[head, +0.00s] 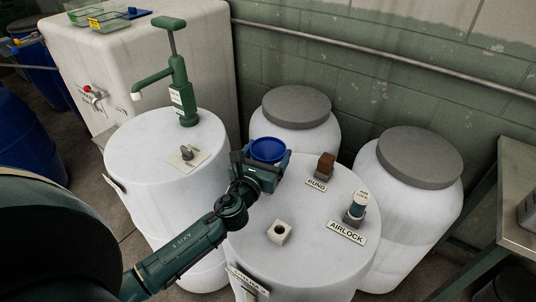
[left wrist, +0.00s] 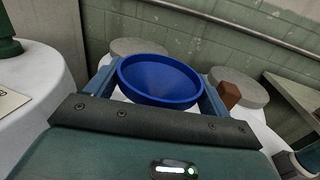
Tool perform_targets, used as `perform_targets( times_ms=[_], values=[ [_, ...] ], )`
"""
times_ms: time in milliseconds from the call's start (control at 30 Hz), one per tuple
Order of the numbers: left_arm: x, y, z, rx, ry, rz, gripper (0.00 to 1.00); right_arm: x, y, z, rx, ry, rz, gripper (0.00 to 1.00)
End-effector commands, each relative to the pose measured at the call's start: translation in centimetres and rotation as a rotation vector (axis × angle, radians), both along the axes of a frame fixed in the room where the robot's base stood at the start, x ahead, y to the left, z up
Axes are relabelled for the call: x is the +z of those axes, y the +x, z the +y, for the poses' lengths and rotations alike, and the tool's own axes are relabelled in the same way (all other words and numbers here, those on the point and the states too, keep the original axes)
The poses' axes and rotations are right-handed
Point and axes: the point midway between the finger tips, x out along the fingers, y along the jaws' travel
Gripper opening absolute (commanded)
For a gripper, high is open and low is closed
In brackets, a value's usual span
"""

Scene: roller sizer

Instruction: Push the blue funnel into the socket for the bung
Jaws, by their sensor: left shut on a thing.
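The blue funnel (head: 268,150) is held by my left gripper (head: 262,167) over the far left part of the front white drum's lid (head: 300,255). In the left wrist view its wide bowl (left wrist: 160,82) sits upright between the two fingers, which are shut on it. The funnel's lower end is hidden. A brown bung (head: 325,165) stands on the lid behind a BUNG label (head: 316,185), to the right of the funnel. A cream square socket (head: 279,232) with a dark open hole is nearer, below the funnel in the picture. My right gripper is out of view.
A green hand pump (head: 178,85) rises from the left drum. Two grey-lidded drums (head: 420,157) stand behind. A metal table (head: 518,190) is at right.

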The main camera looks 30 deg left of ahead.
Motion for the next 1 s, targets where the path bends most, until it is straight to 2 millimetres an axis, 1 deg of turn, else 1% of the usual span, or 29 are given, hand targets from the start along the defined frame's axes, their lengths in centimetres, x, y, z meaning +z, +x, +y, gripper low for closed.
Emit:
perform_targets(
  times_ms=[133, 233, 333, 433, 600, 700, 800, 1000],
  values=[
    [0.2, 0.0, 0.0, 0.0, 0.001, -0.001, 0.59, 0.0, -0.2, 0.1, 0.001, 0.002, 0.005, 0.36],
    [1.1, 0.0, 0.0, 0.0, 0.001, -0.003, 0.59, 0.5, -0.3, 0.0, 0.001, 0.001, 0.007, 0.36],
    [3.0, 0.0, 0.0, -0.002, 0.002, -0.004, 0.59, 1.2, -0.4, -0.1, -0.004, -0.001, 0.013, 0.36],
    [5.2, 0.0, 0.0, -0.001, 0.003, -0.006, 0.59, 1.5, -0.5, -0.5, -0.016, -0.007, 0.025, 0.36],
    [8.3, 0.0, 0.0, -0.001, 0.003, -0.004, 0.59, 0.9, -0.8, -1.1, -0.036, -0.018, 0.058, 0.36],
    [9.3, 0.0, 0.0, 0.0, 0.0, -0.004, 0.59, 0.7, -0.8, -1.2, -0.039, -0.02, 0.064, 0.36],
    [10.0, 0.0, 0.0, 0.0, 0.002, -0.003, 0.59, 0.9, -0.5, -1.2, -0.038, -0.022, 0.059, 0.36],
    [10.1, 0.0, 0.0, 0.0, 0.0, -0.001, 0.59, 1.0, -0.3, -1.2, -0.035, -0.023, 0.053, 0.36]
  ],
)
